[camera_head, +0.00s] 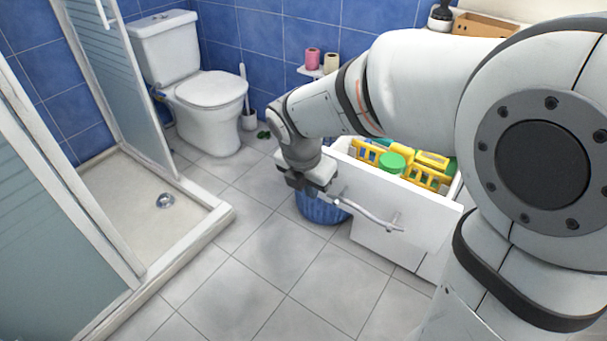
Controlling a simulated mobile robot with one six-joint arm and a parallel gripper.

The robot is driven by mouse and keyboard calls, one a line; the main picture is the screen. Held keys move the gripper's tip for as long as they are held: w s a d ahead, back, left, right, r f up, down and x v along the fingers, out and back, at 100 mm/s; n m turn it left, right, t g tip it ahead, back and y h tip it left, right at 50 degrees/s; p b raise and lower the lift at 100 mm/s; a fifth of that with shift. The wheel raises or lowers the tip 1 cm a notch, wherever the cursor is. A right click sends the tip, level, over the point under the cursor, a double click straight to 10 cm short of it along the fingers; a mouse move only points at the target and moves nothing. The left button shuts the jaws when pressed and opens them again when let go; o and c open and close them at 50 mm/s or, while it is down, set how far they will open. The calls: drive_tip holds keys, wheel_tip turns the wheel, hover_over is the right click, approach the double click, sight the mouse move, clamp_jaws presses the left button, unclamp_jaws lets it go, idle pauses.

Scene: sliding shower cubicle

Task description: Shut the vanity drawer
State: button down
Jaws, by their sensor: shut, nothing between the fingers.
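The white vanity drawer (425,206) stands open at the right, its front facing the room. Inside are yellow baskets (432,163) and a green-lidded container (391,163). My gripper (308,190) is at the left end of the drawer front, near the handle's left end. It is shut with nothing held. I cannot tell whether it touches the drawer. My arm hides part of the drawer's left and back, and most of the vanity.
A blue basket (322,211) stands on the floor below my gripper. A toilet (205,103) and brush holder (248,121) are at the back. The shower cubicle (150,205) with raised tray is at the left. The tiled floor (255,265) in front is clear.

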drive_tip(key=shift+w+d+r, duration=0.1)
drive_tip(key=shift+w+d, duration=0.4)
drive_tip(key=shift+w, duration=0.2)
drive_tip(key=shift+w+d+r, duration=0.1)
drive_tip(key=shift+w+d, duration=0.35)
drive_tip(key=shift+w, duration=0.2)
drive_tip(key=shift+w, duration=0.15)
